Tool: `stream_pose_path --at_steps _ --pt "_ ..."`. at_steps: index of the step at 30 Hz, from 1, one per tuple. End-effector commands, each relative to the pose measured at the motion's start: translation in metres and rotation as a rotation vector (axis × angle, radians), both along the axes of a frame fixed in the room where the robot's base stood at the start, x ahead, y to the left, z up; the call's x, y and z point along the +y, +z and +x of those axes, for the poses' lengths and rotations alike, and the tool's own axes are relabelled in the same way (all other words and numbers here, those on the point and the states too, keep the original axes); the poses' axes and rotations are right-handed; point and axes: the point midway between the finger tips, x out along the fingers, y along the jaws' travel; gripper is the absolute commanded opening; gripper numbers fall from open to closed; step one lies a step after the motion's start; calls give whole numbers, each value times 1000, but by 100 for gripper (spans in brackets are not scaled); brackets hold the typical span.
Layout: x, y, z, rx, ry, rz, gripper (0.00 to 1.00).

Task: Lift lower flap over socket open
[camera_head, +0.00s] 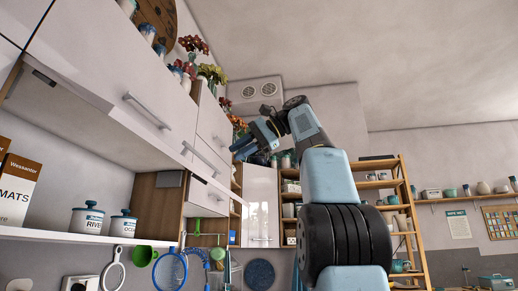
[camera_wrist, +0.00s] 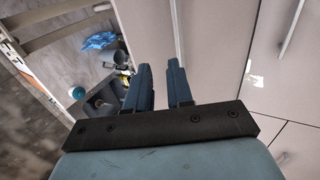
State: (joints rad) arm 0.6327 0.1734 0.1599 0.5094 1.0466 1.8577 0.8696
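A small white lower flap (camera_head: 208,197) is at the right end of the wall cabinets in the head view, with a bar handle above it. It looks shut, though its edges are partly unclear. My gripper (camera_head: 240,149) is raised to the right of the cabinet fronts. In the wrist view, my gripper's two blue fingers (camera_wrist: 159,75) stand apart with nothing visible between them. Pale cabinet panels (camera_wrist: 215,45) lie close beyond and to the right of the fingers. I cannot tell whether a finger touches them. I cannot make out the socket.
A white shelf (camera_head: 80,236) holds lidded jars (camera_head: 87,218) beneath the left cabinet. Utensils, including a blue-rimmed strainer (camera_head: 170,270), hang below. Flower pots (camera_head: 212,73) stand on top. A wooden rack (camera_head: 400,205) is at the right.

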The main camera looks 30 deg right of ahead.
Motion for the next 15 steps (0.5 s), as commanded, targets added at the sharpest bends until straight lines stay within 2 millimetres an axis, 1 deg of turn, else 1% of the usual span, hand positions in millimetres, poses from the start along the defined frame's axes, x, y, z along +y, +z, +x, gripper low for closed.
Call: stream_pose_path --at_steps 3,9,15 --pt "-14 0 -11 2 -5 1 21" --pt "-33 0 -26 1 -4 1 21" --pt "-41 0 -34 1 -2 1 21"
